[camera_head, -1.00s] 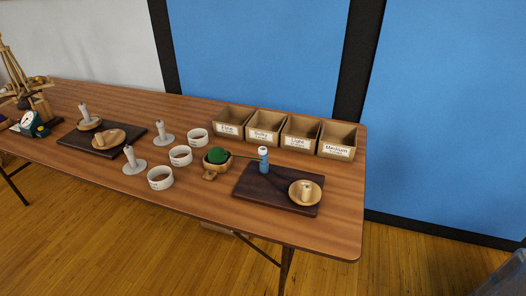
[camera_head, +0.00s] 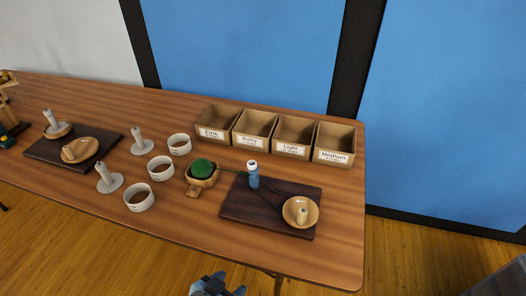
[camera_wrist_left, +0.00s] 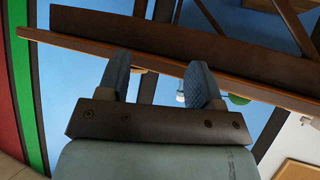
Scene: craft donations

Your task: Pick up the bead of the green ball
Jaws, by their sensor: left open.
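The green ball (camera_head: 202,168) sits in a small wooden bowl (camera_head: 208,182). A green strand runs right from it to a blue bottle with a white top (camera_head: 253,176). A small wooden piece (camera_head: 193,192) lies at the bowl's front; I cannot tell if it is the bead. A dark strand runs on to a wooden dish (camera_head: 300,222) holding a small pale wooden piece (camera_head: 302,213). My left gripper (camera_head: 217,285) is low at the near side, short of the table edge. In the left wrist view its fingers (camera_wrist_left: 158,82) are apart and empty, with a green patch (camera_wrist_left: 238,99) beyond. My right gripper is out of view.
The dish stands on a dark board (camera_head: 240,210). Several labelled wooden bins (camera_head: 333,157) line the back. White cups (camera_head: 139,199) and pale spools (camera_head: 109,180) stand left of the bowl. The table's front right (camera_head: 335,255) is bare.

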